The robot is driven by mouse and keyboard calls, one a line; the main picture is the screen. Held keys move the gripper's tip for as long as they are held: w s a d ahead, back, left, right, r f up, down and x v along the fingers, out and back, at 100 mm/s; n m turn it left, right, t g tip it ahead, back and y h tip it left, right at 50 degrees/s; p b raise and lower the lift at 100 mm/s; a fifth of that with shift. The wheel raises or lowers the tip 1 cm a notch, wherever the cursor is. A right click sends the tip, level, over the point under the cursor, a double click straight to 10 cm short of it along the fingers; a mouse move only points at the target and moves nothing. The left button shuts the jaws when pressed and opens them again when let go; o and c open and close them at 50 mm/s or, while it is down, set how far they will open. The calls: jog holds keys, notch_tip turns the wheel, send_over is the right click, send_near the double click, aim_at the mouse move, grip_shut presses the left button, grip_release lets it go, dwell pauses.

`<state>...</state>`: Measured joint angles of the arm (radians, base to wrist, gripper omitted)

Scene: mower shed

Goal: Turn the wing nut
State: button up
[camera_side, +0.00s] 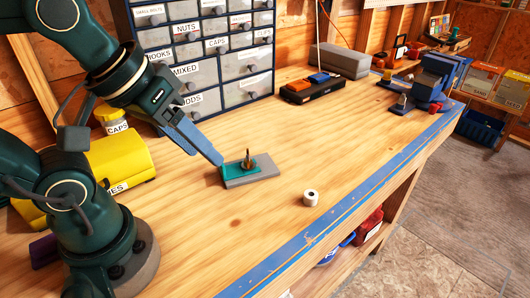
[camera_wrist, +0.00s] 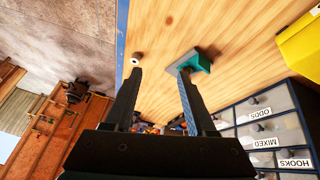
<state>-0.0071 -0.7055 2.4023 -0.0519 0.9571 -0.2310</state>
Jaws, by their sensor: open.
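A small brass-brown wing nut (camera_side: 248,163) stands on a teal block (camera_side: 231,170) on a grey plate (camera_side: 262,178) on the bench. My gripper (camera_side: 220,162) shows at the block's left in the side view, with its tip close to the block; whether it touches I cannot tell. In the wrist view my gripper (camera_wrist: 160,71) is open and empty. Its right fingertip overlaps the near edge of the teal block (camera_wrist: 200,63), and its left fingertip is below a white ring (camera_wrist: 136,57). The wing nut cannot be made out in the wrist view.
The white ring (camera_side: 311,198) stands alone on the bench near the blue front edge (camera_side: 340,213). A labelled drawer cabinet (camera_side: 215,92) stands behind, with a black tray (camera_side: 313,87) to its right. A blue vise (camera_side: 435,78) sits at the far end. The bench between is clear.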

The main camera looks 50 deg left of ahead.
jog(key=n+g, duration=0.4)
jog(key=n, duration=0.4)
send_over(248, 155)
jog(key=d, duration=0.1)
notch_tip(248, 155, down, 6)
jog(key=shift+g, duration=0.8)
jog(key=f, duration=0.5)
jog(key=a+f, duration=0.1)
jog(key=f, duration=0.1)
jog(key=shift+f, duration=1.05)
